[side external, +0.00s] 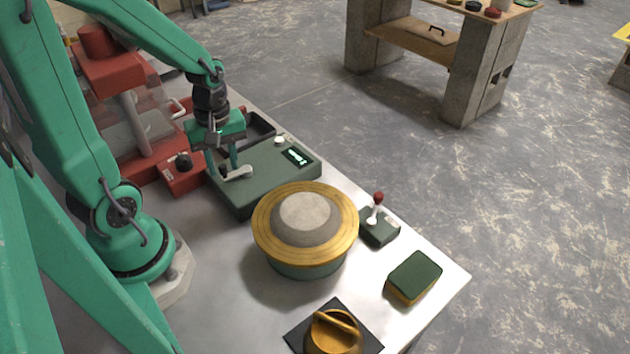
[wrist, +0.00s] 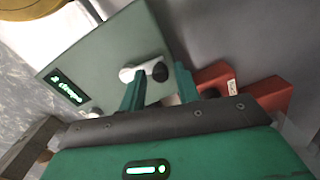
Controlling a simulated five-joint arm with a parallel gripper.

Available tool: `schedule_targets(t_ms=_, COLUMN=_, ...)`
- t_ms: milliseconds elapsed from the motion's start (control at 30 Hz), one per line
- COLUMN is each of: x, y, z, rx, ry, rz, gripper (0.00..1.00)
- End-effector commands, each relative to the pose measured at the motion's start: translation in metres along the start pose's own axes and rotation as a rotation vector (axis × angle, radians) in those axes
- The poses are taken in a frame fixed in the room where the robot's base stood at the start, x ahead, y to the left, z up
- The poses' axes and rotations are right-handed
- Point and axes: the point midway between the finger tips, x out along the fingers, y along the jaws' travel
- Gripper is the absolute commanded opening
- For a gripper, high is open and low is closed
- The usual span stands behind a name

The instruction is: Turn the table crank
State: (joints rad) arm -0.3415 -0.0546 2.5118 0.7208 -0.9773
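A white crank with a black knob (wrist: 160,72) sits on top of a green box (side external: 268,172) with a lit display. In the side view the white crank arm (side external: 238,173) shows just below my gripper (side external: 223,165). In the wrist view my gripper (wrist: 161,80) has its two green fingers apart, with the black knob between their tips in the picture. I see gaps beside the knob, and cannot tell whether the tips are down at its height. A separate small dark green box (side external: 379,228) carries a white lever with a red knob (side external: 378,196).
A round turntable with a gold rim (side external: 268,238) stands in front of the green box. A red machine (side external: 112,78) is behind it at left. A green and yellow block (side external: 414,277) and a brass lidded pot (side external: 333,338) are near the front edge.

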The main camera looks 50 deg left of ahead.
Motion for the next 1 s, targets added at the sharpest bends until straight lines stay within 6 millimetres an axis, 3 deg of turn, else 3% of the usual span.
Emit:
schedule_targets(t_ms=33, x=0.0, y=0.0, z=0.0, rx=0.0, ry=0.0, rz=0.0, gripper=0.22)
schedule_targets(t_ms=133, x=0.0, y=0.0, z=0.0, rx=0.0, ry=0.0, rz=0.0, gripper=0.02)
schedule_targets(t_ms=167, x=0.0, y=0.0, z=0.0, rx=0.0, ry=0.0, rz=0.0, gripper=0.0)
schedule_targets(t_ms=633, x=-0.001, y=0.0, z=-0.004, rx=0.06, ry=0.002, rz=0.003, gripper=0.0)
schedule_targets(t_ms=1000, x=-0.001, y=0.001, z=-0.015, rx=0.293, ry=0.008, rz=0.011, gripper=0.0)
